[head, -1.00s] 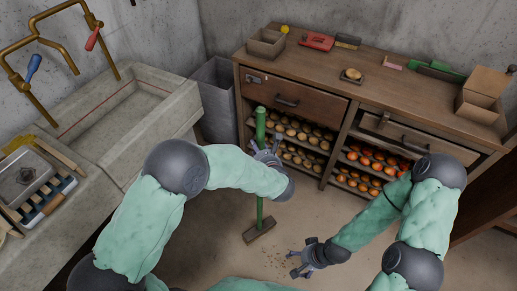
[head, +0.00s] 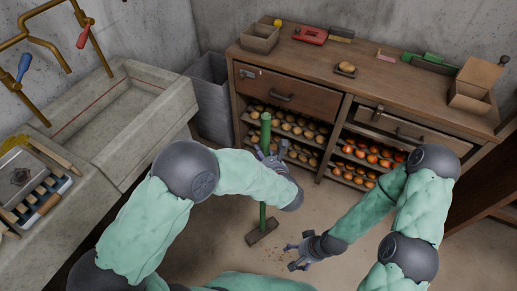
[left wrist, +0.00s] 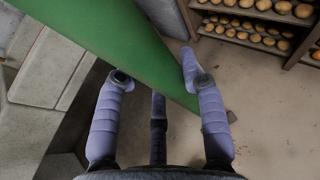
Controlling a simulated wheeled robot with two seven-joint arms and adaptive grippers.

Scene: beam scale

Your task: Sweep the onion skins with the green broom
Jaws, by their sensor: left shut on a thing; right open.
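The green broom (head: 263,215) stands nearly upright on the floor, with its brown head (head: 262,233) at the bottom. My left gripper (head: 268,158) is shut on the upper part of its handle. In the left wrist view the wide green handle (left wrist: 125,45) crosses the picture at a slant between the fingers (left wrist: 155,80). The onion skins (head: 278,251) look like small brown specks on the floor beside the broom head, near my right gripper. My right gripper (head: 291,256) is low over the floor, open and empty, to the right of the broom head.
A wooden cabinet (head: 290,78) with shelves of onions (head: 290,125) and tomato-like red produce (head: 375,152) stands behind. A stone sink (head: 120,115) is on the left, with a grey bin (head: 212,100) between. The floor around the broom is open.

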